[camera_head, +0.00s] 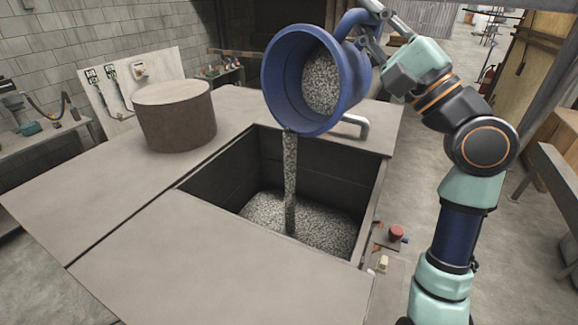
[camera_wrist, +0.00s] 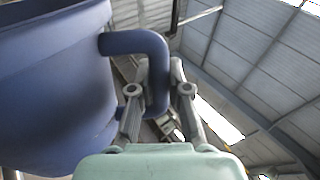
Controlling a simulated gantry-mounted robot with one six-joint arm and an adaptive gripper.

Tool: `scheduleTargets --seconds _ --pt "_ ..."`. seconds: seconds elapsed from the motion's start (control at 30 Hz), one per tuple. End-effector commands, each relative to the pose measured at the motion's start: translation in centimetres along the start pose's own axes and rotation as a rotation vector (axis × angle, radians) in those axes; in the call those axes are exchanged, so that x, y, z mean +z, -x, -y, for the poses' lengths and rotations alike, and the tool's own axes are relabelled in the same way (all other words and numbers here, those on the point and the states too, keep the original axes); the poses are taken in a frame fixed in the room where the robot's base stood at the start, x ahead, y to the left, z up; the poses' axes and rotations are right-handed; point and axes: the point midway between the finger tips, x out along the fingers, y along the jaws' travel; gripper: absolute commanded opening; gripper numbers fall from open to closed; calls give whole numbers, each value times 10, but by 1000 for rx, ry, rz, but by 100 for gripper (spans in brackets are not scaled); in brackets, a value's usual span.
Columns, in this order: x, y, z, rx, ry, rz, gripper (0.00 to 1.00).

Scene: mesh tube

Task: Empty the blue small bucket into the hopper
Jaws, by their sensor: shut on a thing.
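The blue small bucket (camera_head: 283,75) is tilted well over above the hopper in the head view, with grey granular material (camera_head: 321,82) still inside it. A stream of the material (camera_head: 290,180) falls from its lower rim into the hopper (camera_head: 214,172). A layer of the same material (camera_head: 325,236) covers the hopper's floor. My gripper (camera_head: 366,22) is shut on the bucket's handle, at the upper right of the bucket. In the wrist view the bucket (camera_wrist: 45,85) fills the left side, and my gripper (camera_wrist: 158,85) has its fingers on either side of the blue handle (camera_wrist: 155,55).
A flat grey deck (camera_head: 230,255) surrounds the hopper opening. A brown round drum (camera_head: 178,118) stands on it to the left. A bent metal pipe (camera_head: 355,123) sits at the opening's back edge. A red button (camera_head: 396,233) is at the right side.

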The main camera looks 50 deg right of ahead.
Motion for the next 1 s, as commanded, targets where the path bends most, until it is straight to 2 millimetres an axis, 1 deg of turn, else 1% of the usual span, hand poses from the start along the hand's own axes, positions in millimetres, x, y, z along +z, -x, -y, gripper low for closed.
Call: scheduleTargets --seconds 1.0 --pt "17 7 -10 -11 89 62 0"
